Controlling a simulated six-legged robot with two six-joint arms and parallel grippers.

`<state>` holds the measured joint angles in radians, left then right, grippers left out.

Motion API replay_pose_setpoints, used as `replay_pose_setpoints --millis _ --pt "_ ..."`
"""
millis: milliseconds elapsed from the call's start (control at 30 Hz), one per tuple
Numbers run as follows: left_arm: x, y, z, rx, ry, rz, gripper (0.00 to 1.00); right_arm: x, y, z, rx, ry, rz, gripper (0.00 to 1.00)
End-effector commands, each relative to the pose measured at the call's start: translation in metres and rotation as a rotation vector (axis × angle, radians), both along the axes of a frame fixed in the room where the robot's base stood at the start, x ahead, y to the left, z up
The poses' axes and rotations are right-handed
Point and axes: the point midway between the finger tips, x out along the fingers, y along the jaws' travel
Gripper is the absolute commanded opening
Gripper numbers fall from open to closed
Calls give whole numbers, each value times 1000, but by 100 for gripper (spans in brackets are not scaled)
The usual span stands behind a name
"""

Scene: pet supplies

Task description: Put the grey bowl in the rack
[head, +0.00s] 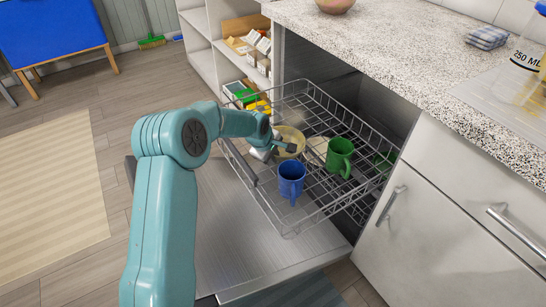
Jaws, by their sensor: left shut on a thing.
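A bowl (291,133) that looks pale beige-yellow rather than grey is at the left part of the wire rack (247,187). My left gripper (277,151) is shut on the bowl's near rim, inside the rack's outline. The gripper and wrist hide part of the bowl, and I cannot tell whether it touches the rack's floor. The rack is pulled out over the open dishwasher door (240,250). My right gripper is not in view.
The counter (400,50) overhangs the rack's back. A brownish bowl (335,6) stands on it.

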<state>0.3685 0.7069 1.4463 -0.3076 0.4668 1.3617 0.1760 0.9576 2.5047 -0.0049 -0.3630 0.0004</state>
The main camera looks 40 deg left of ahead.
Motion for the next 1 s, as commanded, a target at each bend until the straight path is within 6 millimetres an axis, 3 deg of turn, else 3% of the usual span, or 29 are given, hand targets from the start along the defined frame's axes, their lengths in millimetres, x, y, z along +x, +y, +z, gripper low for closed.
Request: replay_pose_setpoints --millis 267,300,367,733,1000 --pt "1 0 -3 1 -2 0 0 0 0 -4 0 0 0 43" --pt "0 0 -2 0 0 0 18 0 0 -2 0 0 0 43" --pt "0 0 -2 0 0 0 34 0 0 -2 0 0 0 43" --pt "-1 0 7 0 -1 0 34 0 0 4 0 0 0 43" --pt "-25 1 60 0 -3 1 34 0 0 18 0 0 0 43"
